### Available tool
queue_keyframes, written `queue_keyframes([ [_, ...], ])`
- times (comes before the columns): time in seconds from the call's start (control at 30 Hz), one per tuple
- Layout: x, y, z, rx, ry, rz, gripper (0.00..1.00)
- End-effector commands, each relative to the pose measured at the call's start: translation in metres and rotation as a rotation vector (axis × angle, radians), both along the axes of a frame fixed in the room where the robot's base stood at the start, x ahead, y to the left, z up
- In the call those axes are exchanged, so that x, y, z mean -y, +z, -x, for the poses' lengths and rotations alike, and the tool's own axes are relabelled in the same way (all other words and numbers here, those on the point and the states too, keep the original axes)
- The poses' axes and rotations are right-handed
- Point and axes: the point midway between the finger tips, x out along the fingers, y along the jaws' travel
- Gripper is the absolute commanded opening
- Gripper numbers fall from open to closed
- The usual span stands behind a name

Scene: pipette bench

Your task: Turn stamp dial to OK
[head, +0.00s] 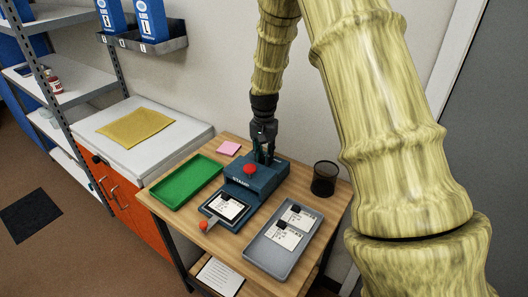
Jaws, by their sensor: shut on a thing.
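The blue stamp machine (262,181) stands on the wooden table, with a red knob (250,169) on top and the word STAMP on its front. My gripper (264,157) points down over the back of the machine, just behind the red knob. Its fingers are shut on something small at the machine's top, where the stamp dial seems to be. The fingers hide the dial, and its setting cannot be read.
A green tray (168,197) lies left of the machine, with pink notes (229,148) behind. A grey tray (263,252) with two cards lies to the right. A black mesh cup (325,178) stands at the right edge. My large arm link covers the right of the view.

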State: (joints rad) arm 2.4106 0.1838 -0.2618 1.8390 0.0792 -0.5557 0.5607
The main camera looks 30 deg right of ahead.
Motion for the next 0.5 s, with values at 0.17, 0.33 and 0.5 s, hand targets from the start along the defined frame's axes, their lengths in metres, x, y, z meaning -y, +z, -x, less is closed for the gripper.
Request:
queue_keyframes([
  [0.17, 0.0007, 0.0010, -0.0004, 0.001, 0.047, 0.001, 0.00],
  [0.33, 0.0007, 0.0006, -0.0005, 0.001, 0.061, 0.002, 0.00],
  [0.5, 0.0008, 0.0005, -0.0006, 0.001, 0.062, 0.002, 0.00],
])
